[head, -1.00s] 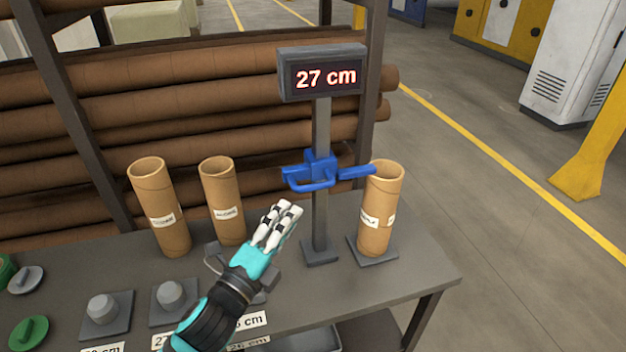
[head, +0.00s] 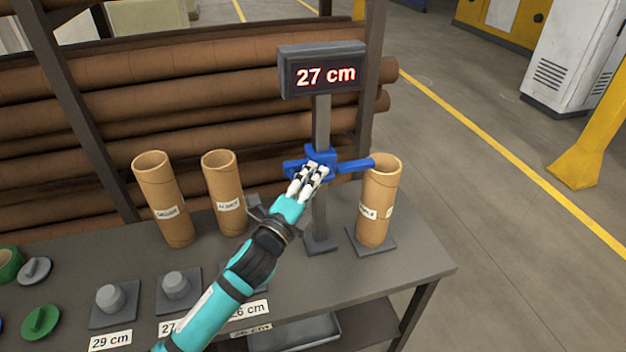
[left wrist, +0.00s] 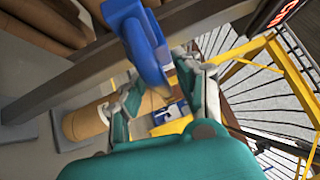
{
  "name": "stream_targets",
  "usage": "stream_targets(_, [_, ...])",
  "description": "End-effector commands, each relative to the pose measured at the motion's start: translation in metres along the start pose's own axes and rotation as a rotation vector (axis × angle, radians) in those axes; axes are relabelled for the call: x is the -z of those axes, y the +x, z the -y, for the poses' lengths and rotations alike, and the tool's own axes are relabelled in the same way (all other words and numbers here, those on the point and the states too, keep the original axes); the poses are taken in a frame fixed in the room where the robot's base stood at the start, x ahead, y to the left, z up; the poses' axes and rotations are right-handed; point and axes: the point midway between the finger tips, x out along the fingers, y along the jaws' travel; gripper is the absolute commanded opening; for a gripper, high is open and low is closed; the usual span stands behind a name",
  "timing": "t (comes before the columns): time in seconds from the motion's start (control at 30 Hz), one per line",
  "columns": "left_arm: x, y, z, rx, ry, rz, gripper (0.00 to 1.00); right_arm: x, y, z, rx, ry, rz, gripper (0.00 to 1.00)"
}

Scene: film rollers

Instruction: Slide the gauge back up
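The gauge is a grey post (head: 321,125) with a blue slider (head: 320,154) on it. The slider's blue arm (head: 354,165) reaches right to the top rim of a cardboard tube (head: 379,206) on a grey plate (head: 372,242). The display (head: 322,71) on top reads 27 cm. My left gripper (head: 313,172) is at the slider's front handle and hides part of it. In the left wrist view, the gripper's fingers (left wrist: 158,88) are spread, with the blue slider (left wrist: 138,40) reaching between them. My right gripper is not in view.
Two cardboard tubes (head: 163,198) (head: 223,190) stand left of the post on the grey table (head: 420,262). Plugs on plates (head: 112,300) (head: 175,288) stand nearer the front, with cm labels. Racked brown rolls (head: 200,95) fill the space behind the table.

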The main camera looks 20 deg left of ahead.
Motion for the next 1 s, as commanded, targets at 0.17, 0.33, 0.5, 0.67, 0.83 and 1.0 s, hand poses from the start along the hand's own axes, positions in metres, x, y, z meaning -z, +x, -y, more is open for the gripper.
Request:
stream_targets(0.17, [0.0, 0.0, 0.0, 0.0, 0.0, 0.0, 0.08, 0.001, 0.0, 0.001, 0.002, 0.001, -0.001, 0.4])
stream_targets(0.33, [0.0, 0.0, -0.001, -0.002, 0.0, 0.0, 0.0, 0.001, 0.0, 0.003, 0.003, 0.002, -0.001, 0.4])
stream_targets(0.5, [0.0, -0.001, -0.001, -0.003, 0.001, 0.0, 0.0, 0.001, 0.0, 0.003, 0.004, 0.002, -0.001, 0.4])
stream_targets(0.67, [0.0, -0.001, -0.001, -0.004, 0.001, 0.0, 0.0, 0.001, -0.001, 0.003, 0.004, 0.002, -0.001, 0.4])
stream_targets(0.83, [-0.002, 0.002, 0.015, -0.002, 0.003, 0.0, 0.0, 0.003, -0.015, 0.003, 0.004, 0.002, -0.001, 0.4])
stream_targets(1.0, [-0.007, 0.006, 0.05, 0.004, 0.004, 0.0, 0.0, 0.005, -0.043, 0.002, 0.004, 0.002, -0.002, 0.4])
